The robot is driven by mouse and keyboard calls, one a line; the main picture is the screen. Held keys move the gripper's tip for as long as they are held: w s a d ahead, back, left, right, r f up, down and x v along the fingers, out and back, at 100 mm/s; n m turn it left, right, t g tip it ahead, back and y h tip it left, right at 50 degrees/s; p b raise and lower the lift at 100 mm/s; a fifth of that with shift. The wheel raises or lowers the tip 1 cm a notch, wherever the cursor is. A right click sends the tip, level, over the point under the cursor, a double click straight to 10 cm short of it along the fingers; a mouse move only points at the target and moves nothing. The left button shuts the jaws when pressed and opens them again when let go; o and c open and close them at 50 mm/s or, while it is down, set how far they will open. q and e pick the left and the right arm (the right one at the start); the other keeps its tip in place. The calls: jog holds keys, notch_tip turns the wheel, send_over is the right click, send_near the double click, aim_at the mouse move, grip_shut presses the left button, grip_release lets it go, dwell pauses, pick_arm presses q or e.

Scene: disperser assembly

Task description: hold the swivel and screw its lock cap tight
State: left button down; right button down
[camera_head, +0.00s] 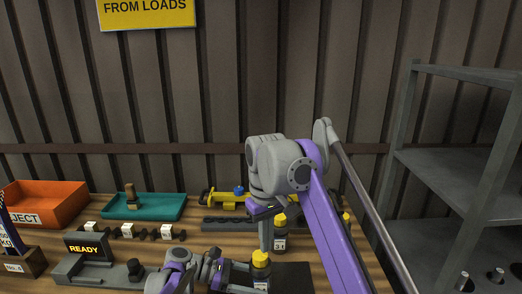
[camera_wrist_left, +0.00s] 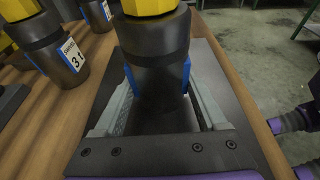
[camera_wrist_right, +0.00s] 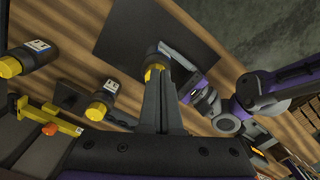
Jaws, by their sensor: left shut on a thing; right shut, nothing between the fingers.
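The swivel is a dark cylinder with a yellow lock cap (camera_head: 261,258) on top, upright at the front of the bench. In the left wrist view its dark body (camera_wrist_left: 155,55) stands between the blue pads of my left gripper (camera_wrist_left: 158,85), which is shut on it. That gripper also shows in the head view (camera_head: 243,272), coming in from the left. My right gripper (camera_head: 265,248) points down just above the cap, its fingers together and empty. In the right wrist view its fingers (camera_wrist_right: 160,62) partly hide the yellow cap (camera_wrist_right: 153,73). I cannot tell whether they touch it.
A similar dark bottle with a yellow cap (camera_head: 280,238) stands just behind; another yellow cap (camera_head: 346,218) shows farther right. A dark mat (camera_wrist_right: 150,30) lies under the swivel. A teal tray (camera_head: 145,212), an orange bin (camera_head: 45,198) and a READY display (camera_head: 88,247) are to the left.

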aim_at(264, 270)
jog(key=shift+r, duration=0.1)
notch_tip(264, 270, down, 6)
jog(key=shift+w+d, duration=0.2)
jog(key=shift+d, duration=0.15)
dwell(0.5)
jog(key=shift+w+a, duration=0.3)
jog(key=shift+w, duration=0.05)
dwell(0.7)
jog(key=shift+s+a, duration=0.1)
jog(key=shift+a, duration=0.25)
dwell(0.4)
jog(key=shift+s, duration=0.1)
